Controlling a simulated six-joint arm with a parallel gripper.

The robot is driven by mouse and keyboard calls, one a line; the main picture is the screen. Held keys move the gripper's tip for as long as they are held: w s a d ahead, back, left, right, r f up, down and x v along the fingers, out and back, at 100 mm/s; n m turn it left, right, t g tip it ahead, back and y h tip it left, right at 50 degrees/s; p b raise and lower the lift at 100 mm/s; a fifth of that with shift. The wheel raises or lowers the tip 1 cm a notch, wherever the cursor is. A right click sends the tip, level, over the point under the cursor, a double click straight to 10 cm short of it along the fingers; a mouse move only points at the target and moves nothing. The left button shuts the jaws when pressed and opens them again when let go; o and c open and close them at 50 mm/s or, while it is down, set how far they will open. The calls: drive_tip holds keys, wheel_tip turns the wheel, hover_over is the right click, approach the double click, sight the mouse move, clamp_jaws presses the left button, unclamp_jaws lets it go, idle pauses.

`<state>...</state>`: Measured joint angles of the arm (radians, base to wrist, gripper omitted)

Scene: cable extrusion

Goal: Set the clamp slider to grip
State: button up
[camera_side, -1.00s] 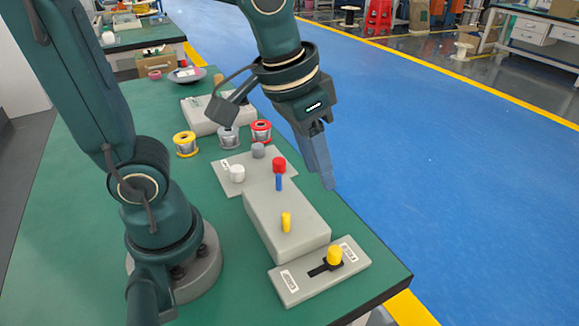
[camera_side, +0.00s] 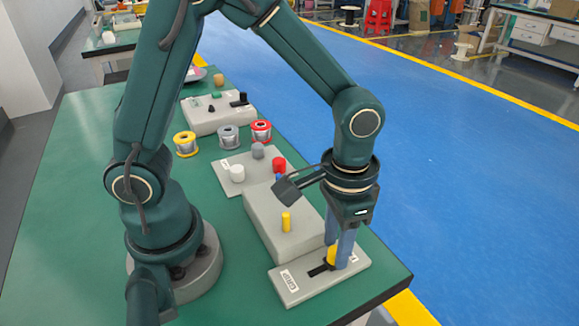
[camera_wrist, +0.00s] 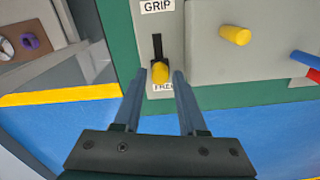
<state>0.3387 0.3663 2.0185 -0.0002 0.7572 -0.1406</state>
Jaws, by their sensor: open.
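The clamp slider is a grey plate (camera_side: 296,290) with a dark slot and a yellow knob (camera_side: 331,256) at the slot's right end in the side view. In the wrist view the yellow knob (camera_wrist: 160,72) sits at the slot's end by the label reading FREE (camera_wrist: 164,87). The GRIP label (camera_wrist: 157,6) is at the opposite end. My gripper (camera_side: 338,258) points down over the plate, its blue fingers on either side of the knob. In the wrist view my gripper (camera_wrist: 157,78) is open, with visible gaps between the fingers and the knob.
A grey block with a yellow peg (camera_side: 286,222) stands just behind the plate. A board with white, grey and red knobs (camera_side: 279,164) lies farther back, near yellow, grey and red spools (camera_side: 261,131). The green table's right edge (camera_side: 400,266) is close by.

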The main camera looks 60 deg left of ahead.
drive_tip(key=shift+f, duration=0.2)
clamp_jaws()
drive_tip(key=shift+r, duration=0.1)
idle(1.2)
